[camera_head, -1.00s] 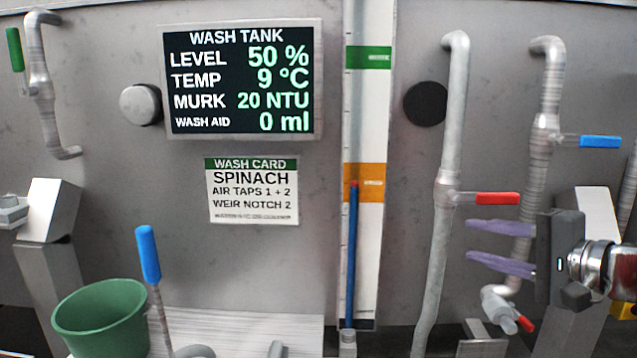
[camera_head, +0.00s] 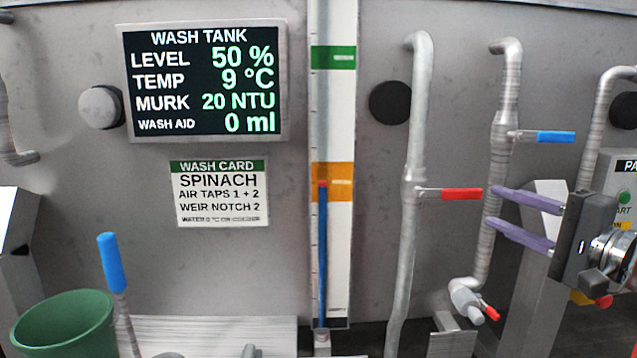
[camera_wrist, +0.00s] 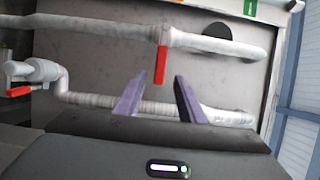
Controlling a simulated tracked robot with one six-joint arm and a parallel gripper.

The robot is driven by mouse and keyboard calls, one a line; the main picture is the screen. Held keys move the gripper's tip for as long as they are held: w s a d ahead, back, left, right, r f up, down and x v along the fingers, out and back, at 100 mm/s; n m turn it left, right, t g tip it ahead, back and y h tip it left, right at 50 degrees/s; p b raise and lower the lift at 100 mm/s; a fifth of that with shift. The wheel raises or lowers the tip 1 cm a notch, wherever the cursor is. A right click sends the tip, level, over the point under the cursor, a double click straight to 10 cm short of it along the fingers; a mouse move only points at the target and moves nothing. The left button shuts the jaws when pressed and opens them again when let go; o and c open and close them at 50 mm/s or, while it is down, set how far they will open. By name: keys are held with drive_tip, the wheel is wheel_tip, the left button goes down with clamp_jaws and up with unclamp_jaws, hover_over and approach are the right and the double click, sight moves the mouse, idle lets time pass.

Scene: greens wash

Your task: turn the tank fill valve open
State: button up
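The red lever (camera_head: 449,194) juts right, level, from a grey vertical pipe (camera_head: 416,110) in the head view. A blue lever (camera_head: 542,137) juts right from the pipe beside it. I see no label telling which is the tank fill valve. My gripper (camera_head: 491,206) is open and empty, its purple fingers pointing left. In the head view the upper fingertip is just right of the red lever's end and the other lower; no contact is visible. In the wrist view the red lever (camera_wrist: 161,64) points down toward the gap between the fingers (camera_wrist: 158,90), beyond their tips.
A small tap with a red handle (camera_head: 491,313) sits low beneath my gripper. A wash tank display (camera_head: 204,82) reads level 50 %. A gauge (camera_head: 335,110) stands left of the pipes. A green bucket (camera_head: 63,325) and a blue-handled lever (camera_head: 112,262) are at lower left.

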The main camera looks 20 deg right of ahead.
sight(450, 190)
drive_tip(key=w, duration=0.4)
drive_tip(key=w+a, duration=0.1)
drive_tip(key=w, duration=0.8)
drive_tip(key=shift+a, duration=0.15)
clamp_jaws()
idle(0.3)
drive_tip(key=shift+f, duration=0.1)
drive_tip(key=shift+s, duration=0.1)
